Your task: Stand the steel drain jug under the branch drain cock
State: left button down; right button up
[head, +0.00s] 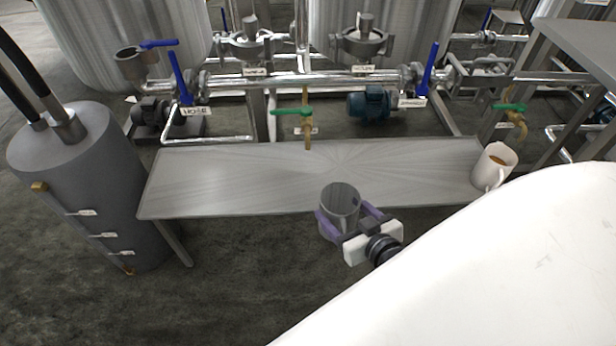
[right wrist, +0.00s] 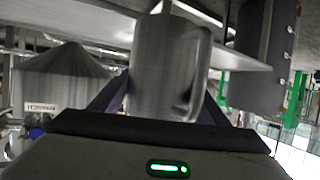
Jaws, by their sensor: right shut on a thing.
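The steel drain jug (head: 341,203) is held upright in my right gripper (head: 345,216), at the front edge of the steel table. The gripper's purple fingers are shut around its sides. In the right wrist view the jug (right wrist: 158,65) fills the space between the fingers (right wrist: 160,105), with its handle on the right. A brass drain cock with a green lever (head: 306,120) hangs over the table's back edge, up and left of the jug. A second green-levered brass cock (head: 517,117) is at the right. The tags are too small to read surely. My left gripper is out of view.
The steel table (head: 230,180) is bare across its left and middle. A white mug (head: 493,168) with brown liquid stands at its right end. A grey cylinder (head: 80,190) stands at the left. Pipes with blue levers (head: 178,78) and a teal pump (head: 370,106) lie behind.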

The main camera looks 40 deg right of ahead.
jog(key=shift+s+a+f, duration=0.15)
jog(key=shift+s+f, duration=0.15)
jog(key=shift+s, duration=0.1)
jog(key=shift+w+f, duration=0.1)
jog(key=shift+w, duration=0.25)
jog(key=r+b+x, duration=0.1)
jog(key=b+x, duration=0.1)
jog(key=x, duration=0.3)
jog(key=w+r+b+x, duration=0.1)
jog(key=b+x, duration=0.1)
jog(key=x, duration=0.4)
jog(key=r+b+x, duration=0.1)
jog(key=x, duration=0.5)
jog(key=shift+w+d+r+b, duration=0.15)
jog(key=shift+d+b, duration=0.1)
jog(key=shift+b, duration=0.15)
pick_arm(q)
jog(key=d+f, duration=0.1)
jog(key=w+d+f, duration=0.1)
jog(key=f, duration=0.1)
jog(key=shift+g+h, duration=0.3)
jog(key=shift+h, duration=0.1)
pick_arm(e)
jog(key=o, duration=0.7)
jog(key=shift+f, duration=0.25)
jog(key=o, duration=0.5)
jog(key=shift+c, duration=0.2)
